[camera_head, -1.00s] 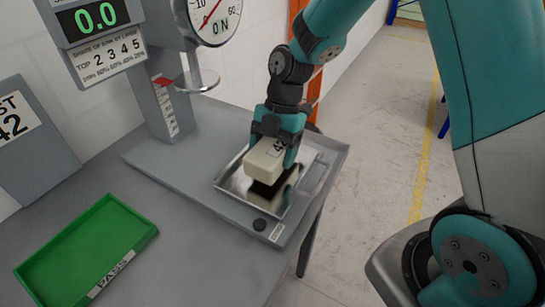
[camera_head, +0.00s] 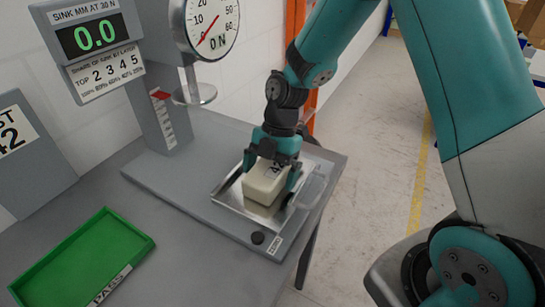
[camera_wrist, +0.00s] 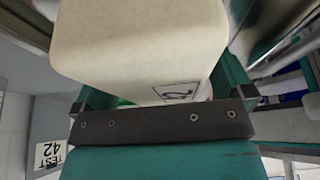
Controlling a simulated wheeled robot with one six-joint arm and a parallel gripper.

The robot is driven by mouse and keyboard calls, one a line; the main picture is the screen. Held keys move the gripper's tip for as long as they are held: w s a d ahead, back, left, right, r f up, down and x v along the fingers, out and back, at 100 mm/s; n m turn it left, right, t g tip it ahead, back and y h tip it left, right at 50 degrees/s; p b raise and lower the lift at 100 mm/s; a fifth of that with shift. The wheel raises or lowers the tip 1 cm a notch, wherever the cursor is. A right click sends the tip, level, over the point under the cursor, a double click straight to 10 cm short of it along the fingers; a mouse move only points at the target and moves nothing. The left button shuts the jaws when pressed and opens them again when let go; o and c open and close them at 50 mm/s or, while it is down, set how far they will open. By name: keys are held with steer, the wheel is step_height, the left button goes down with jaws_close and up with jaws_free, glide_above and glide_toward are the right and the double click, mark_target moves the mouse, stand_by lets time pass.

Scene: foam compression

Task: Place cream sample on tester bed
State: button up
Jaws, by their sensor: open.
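The cream sample (camera_head: 262,184) is a cream foam block with a dark-printed label on top. It stands on the shiny metal tester bed (camera_head: 232,202), and also fills the upper middle of the wrist view (camera_wrist: 140,45). My gripper (camera_head: 268,183) points down over the block. Its fingers are spread apart, one on each side of the block, with the left finger visibly clear of it. In the wrist view, part of the label shows near the gripper's dark crossbar. The block's far side is hidden.
A tester column with a green 0.0 display (camera_head: 95,34) and a dial gauge (camera_head: 210,25) stands behind left. A round press plate (camera_head: 195,94) hangs beside the bed. A green tray (camera_head: 85,258) lies front left. A black knob (camera_head: 258,238) sits at the bed's front.

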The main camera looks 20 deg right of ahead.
mark_target(276, 170)
steer(key=b+v, duration=0.1)
steer(key=v, duration=1)
steer(key=shift+r, duration=0.3)
steer(key=s+a+r+m+t, duration=0.1)
steer(key=s+a+m, duration=0.1)
steer(key=s+m, duration=0.4)
steer(key=s+a+r+m+t, duration=0.1)
steer(key=s+a+r+m, duration=0.1)
steer(key=s+m, duration=0.4)
steer(key=s+a+r+m, duration=0.2)
steer(key=s+a+m, duration=0.1)
steer(key=s+m, duration=0.3)
steer(key=s, duration=0.2)
steer(key=shift+s+a+r+t, duration=0.25)
steer(key=shift+s+t, duration=0.1)
steer(key=shift+t, duration=0.05)
